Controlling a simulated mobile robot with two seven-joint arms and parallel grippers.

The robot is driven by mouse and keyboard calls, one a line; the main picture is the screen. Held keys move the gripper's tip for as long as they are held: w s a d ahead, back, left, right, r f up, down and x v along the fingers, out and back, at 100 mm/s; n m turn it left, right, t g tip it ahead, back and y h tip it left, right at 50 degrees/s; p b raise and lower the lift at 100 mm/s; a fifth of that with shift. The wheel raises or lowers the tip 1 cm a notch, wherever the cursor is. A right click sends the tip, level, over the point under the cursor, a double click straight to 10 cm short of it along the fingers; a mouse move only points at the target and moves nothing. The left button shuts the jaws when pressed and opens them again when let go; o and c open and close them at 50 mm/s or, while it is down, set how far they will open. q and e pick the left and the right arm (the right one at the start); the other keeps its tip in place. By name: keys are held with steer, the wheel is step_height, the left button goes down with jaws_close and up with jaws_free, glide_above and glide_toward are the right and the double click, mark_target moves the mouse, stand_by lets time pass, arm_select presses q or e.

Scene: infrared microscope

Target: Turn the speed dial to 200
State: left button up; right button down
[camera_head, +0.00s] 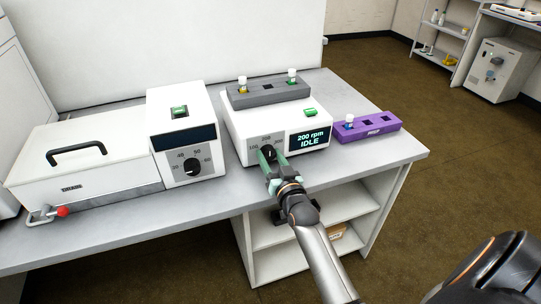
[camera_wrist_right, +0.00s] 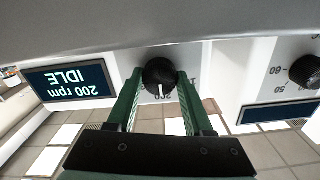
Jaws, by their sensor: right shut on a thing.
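The black speed dial (camera_head: 268,153) is on the front of the white shaker on the bench. Its display (camera_head: 310,139) reads "200 rpm IDLE". My right gripper (camera_head: 272,162) reaches the dial from the front, its green fingers shut on either side of it. In the right wrist view, the dial (camera_wrist_right: 160,74) sits between the two fingertips and its white pointer line is toward the 200 mark, which is partly hidden. The display (camera_wrist_right: 68,80) appears upside down there. My left gripper is not in view.
A white bath (camera_head: 90,150) with a dial (camera_head: 192,166) and red-knobbed tap (camera_head: 63,211) stands to the left. A grey rack (camera_head: 268,94) with capped vials sits on the shaker. A purple rack (camera_head: 367,129) with one vial stands to the right, near the bench edge.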

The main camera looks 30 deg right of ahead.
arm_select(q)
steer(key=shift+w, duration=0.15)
arm_select(e)
steer(key=shift+c, duration=1.5)
jaws_free()
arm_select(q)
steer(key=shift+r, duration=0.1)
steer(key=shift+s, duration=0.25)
